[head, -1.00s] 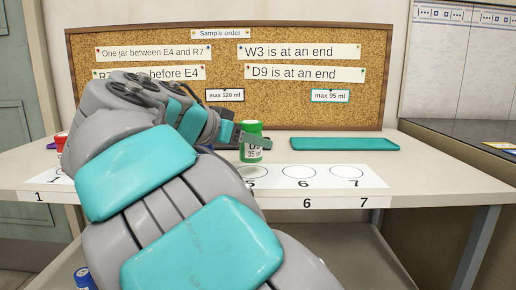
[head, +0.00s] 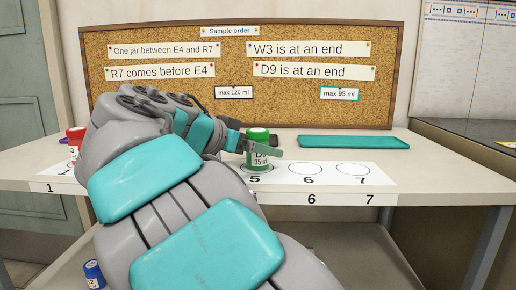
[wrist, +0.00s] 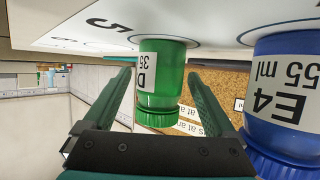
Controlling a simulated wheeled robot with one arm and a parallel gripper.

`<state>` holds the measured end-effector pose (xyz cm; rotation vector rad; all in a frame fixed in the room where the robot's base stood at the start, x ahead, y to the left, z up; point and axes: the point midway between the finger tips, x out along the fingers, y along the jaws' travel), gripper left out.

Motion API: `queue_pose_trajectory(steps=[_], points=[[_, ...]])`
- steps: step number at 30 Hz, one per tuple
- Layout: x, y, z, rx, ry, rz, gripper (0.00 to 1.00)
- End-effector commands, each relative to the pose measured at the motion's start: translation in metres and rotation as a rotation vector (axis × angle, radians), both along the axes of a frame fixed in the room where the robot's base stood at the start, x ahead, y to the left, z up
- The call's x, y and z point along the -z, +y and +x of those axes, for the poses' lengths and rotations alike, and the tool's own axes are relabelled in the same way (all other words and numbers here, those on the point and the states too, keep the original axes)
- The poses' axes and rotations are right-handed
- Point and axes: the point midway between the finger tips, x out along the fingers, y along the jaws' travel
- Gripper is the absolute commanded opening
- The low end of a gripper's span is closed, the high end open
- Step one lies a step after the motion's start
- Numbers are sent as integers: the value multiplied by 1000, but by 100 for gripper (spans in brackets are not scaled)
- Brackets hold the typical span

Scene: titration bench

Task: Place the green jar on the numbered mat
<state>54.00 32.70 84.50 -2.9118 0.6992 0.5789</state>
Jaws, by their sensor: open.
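The green jar (head: 259,163), labelled D9 35 ml, stands upright on circle 5 of the white numbered mat (head: 332,178). It also shows upside down in the wrist view (wrist: 160,80), with its base against the mat. My gripper (head: 252,147) is open around the jar near its upper part. In the wrist view a dark green finger (wrist: 204,105) lies on each side of the jar, with visible gaps. My arm hides the middle of the mat in the head view.
A blue jar (wrist: 285,85) labelled E4 55 ml stands close beside the gripper in the wrist view. A red-capped jar (head: 76,138) is at the mat's left end. A teal tray (head: 353,142) lies behind. Circles 6 and 7 are empty. A blue-capped jar (head: 93,274) is lower down.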

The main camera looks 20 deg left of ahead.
Motion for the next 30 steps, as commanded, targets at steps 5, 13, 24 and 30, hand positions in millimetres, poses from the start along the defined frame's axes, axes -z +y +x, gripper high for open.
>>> queue_pose_trajectory(steps=[5,13,24,30], points=[[-4,0,0,0,0,-1,91],[-21,19,-37,0,-4,1,91],[-43,45,-86,0,-1,0,91],[-48,50,-96,-1,0,0,91]])
